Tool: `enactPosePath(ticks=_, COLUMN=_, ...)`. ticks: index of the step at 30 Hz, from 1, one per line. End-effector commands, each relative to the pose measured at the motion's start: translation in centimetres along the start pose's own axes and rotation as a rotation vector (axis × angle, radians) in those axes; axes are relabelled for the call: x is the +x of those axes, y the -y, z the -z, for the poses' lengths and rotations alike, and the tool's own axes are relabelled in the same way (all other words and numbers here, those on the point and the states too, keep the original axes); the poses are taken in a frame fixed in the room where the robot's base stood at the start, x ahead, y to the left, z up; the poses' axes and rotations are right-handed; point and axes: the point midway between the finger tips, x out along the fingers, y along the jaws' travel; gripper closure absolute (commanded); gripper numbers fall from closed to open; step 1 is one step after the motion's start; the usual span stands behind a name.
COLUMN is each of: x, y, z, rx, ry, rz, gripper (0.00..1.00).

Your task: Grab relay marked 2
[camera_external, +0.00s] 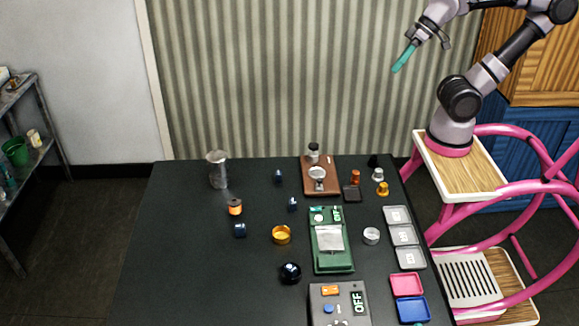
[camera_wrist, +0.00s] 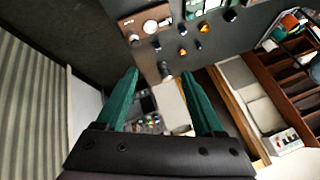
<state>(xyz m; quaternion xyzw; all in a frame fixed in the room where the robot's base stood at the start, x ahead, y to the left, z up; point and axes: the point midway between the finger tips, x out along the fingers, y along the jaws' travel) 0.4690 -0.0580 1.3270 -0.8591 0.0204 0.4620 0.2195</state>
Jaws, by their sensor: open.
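My gripper (camera_external: 404,58) is raised high at the upper right, well above and behind the table. Its two teal fingers stand apart and empty in the wrist view (camera_wrist: 160,80). No number 2 can be read on any relay. Small dark blue parts, perhaps relays, lie on the left half of the table: one at the back (camera_external: 279,177), one near the middle (camera_external: 293,204) and one farther left (camera_external: 239,230). Their markings are too small to read. Three grey trays (camera_external: 404,235) on the right carry pale labels that I cannot read clearly.
The black table (camera_external: 180,265) also holds a metal jug (camera_external: 217,169), a brown board (camera_external: 330,186), a green scale (camera_external: 333,264), a grey OFF device (camera_external: 330,321), a gold ring (camera_external: 282,235), a black ball (camera_external: 290,272), and pink (camera_external: 406,284) and blue trays (camera_external: 413,309). The table's front left is clear.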

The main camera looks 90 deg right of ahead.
Motion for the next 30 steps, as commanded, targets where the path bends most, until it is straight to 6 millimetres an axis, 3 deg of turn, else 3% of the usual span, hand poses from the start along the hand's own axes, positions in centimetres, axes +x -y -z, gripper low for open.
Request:
enactPosePath(ticks=10, x=0.1, y=0.1, z=0.1, rx=0.005, ry=0.006, rz=0.000, gripper=0.38)
enactPosePath(ticks=14, x=1.2, y=0.8, z=0.9, rx=0.050, ry=0.064, rz=0.000, gripper=0.38)
enactPosePath(ticks=23, x=8.3, y=4.1, z=4.8, rx=0.306, ry=0.358, rz=0.009, gripper=0.38)
enactPosePath(ticks=30, x=16.2, y=6.0, z=7.4, rx=0.540, ry=0.596, rz=0.020, gripper=0.38)
